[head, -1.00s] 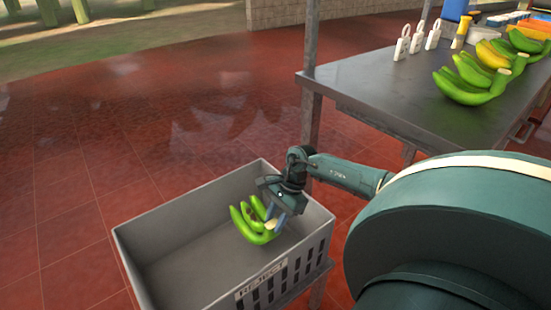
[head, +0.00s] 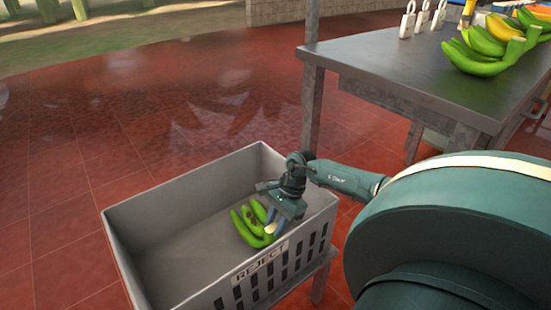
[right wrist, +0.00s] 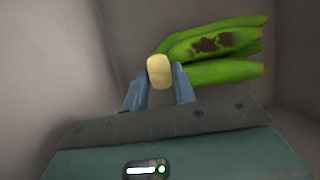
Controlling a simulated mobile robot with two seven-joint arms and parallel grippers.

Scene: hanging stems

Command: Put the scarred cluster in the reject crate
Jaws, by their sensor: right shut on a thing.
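The scarred cluster (head: 250,228) is a small bunch of green bananas inside the grey reject crate (head: 165,205), towards its right side. In the right wrist view the cluster (right wrist: 220,62) shows dark brown scars on one banana and a pale cut crown between the fingers. My right gripper (head: 277,226) reaches down into the crate and is shut on the cluster's crown; its blue fingers (right wrist: 160,80) flank the crown. Whether the cluster touches the crate floor I cannot tell. My left gripper is not in view.
A metal table (head: 400,70) stands at the upper right with more banana clusters (head: 485,55) and several white tags (head: 422,18). A table post (head: 309,85) rises just behind the crate. The crate's left part is empty.

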